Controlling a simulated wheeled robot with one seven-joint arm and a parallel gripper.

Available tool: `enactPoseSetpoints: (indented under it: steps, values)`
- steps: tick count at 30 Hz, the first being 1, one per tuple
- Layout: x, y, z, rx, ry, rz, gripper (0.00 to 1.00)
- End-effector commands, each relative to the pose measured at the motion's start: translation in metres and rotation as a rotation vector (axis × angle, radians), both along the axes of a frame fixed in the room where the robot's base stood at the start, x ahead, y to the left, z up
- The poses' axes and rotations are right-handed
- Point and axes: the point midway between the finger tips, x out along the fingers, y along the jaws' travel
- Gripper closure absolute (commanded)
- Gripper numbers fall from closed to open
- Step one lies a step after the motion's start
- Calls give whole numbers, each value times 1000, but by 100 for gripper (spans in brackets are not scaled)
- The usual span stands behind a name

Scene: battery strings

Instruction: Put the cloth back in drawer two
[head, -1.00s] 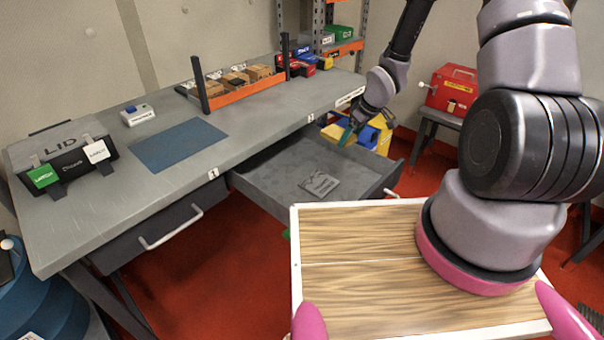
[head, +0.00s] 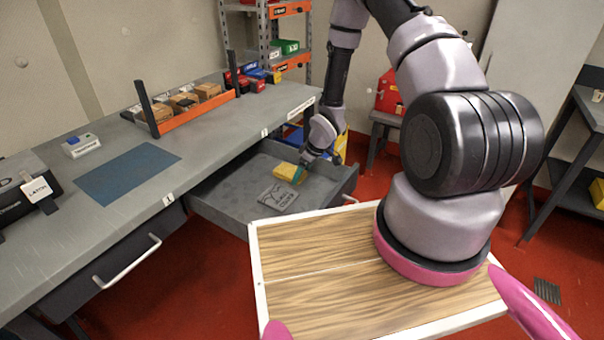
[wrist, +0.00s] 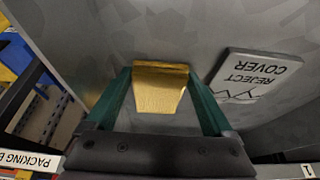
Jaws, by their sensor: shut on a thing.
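The yellow cloth (head: 286,171) is a small folded piece at the right side of the open drawer (head: 215,197), which lies below the label 2 (head: 265,132). My gripper (head: 299,175), with green fingers, reaches down into this drawer. In the wrist view the cloth (wrist: 160,90) sits between the two fingers of my gripper (wrist: 160,98), which is shut on it. I cannot tell whether the cloth touches the drawer floor.
A grey plate marked "REJECT COVER" (head: 279,196) lies in the drawer beside the cloth; it also shows in the wrist view (wrist: 254,78). The drawer's left part is bare. A closed drawer (head: 125,260) is at left. My wood-topped base fills the front.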

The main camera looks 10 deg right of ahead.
Motion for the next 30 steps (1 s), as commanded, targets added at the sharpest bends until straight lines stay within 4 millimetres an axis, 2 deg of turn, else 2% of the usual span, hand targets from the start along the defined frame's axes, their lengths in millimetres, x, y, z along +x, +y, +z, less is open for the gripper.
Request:
enactPoseSetpoints:
  steps: [4,5,6,13,17,30]
  values:
    - [0,0,-2,1,1,0,66]
    - [0,0,-3,0,0,0,10]
    - [0,0,-3,0,0,0,0]
    - [0,0,-2,0,0,0,0]
    - [-2,-2,7,1,0,-1,0]
    - [-25,-26,88,0,-2,-2,0]
